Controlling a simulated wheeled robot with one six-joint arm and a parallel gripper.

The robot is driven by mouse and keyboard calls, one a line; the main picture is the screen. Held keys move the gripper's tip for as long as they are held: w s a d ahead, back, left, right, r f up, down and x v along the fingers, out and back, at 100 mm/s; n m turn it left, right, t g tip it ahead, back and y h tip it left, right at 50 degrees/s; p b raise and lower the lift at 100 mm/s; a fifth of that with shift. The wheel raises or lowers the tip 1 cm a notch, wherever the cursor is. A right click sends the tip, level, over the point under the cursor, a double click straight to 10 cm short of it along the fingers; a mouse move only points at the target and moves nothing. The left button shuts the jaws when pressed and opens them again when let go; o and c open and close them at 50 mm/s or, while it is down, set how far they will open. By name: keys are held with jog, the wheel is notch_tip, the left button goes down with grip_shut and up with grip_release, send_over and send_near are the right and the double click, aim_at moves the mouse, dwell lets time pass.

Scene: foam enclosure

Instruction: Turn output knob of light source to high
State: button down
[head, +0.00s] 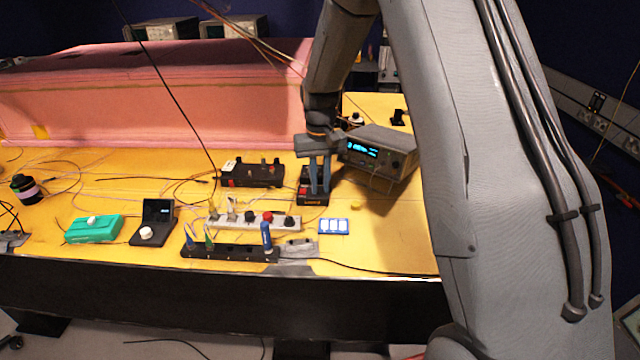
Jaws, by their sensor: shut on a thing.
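A small black box with a red part and a yellow label (313,201), which looks like the light source, stands on the yellow bench right of the middle. My gripper (317,183) points straight down over it, its two grey-blue fingers reaching the top of the box. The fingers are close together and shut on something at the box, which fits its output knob. The knob itself is hidden by the fingers, so its setting cannot be read.
A grey instrument with a blue display (378,152) stands close right of my gripper. A black box (253,174) is to the left. A white socket strip (245,221) with plugs and a black rack (225,252) lie in front. Loose cables cross the bench.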

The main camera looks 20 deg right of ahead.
aim_at(320, 188)
jog(key=m, duration=0.5)
dwell(0.6)
jog(key=c, duration=1.7)
grip_release()
jog(key=shift+o, duration=0.2)
jog(key=shift+r+b, duration=1.5)
jog(key=shift+r, duration=2.45)
jog(key=s+f+n, duration=0.2)
jog(key=s, duration=0.6)
jog(key=s+f+n+t+b, duration=0.1)
jog(key=s+f, duration=0.1)
jog(key=s, duration=0.6)
jog(key=s+f+n, duration=0.2)
jog(key=s, duration=0.7)
jog(key=shift+f+n, duration=0.3)
jog(key=shift+f, duration=0.05)
